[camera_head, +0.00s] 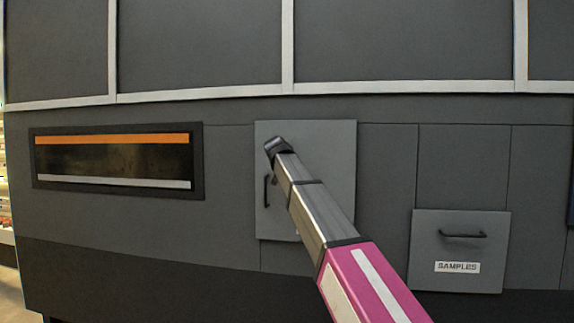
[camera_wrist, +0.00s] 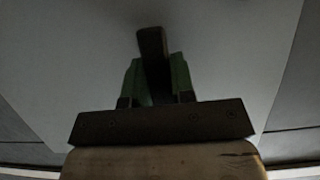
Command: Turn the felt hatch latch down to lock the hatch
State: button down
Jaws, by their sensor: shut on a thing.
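The hatch (camera_head: 335,160) is a light grey panel on the dark grey wall, with its face flush and closed as far as I can see. A dark vertical handle (camera_head: 266,190) is at its left edge. My arm crosses in front of the hatch in the head view and hides part of it; my gripper cannot be made out there. In the wrist view, my gripper (camera_wrist: 155,72) has greenish fingers closed around a dark bar, which looks like the latch (camera_wrist: 151,42). The bar sticks out beyond the fingertips, against the pale panel. Its exact angle on the hatch is unclear.
A dark window with orange and white strips (camera_head: 112,140) is left of the hatch. A grey drawer labelled SAMPLES (camera_head: 430,225), with a dark handle, is at the lower right. Pale rails (camera_head: 200,95) run along the wall above. The wall between is flat.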

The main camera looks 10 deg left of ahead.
jog(key=shift+a, duration=0.1)
dwell(0.4)
jog(key=c, duration=1)
grip_release()
jog(key=shift+o, duration=0.2)
jog(key=shift+s, duration=0.1)
jog(key=v, duration=1)
jog(key=shift+s, duration=0.3)
jog(key=shift+r, duration=0.1)
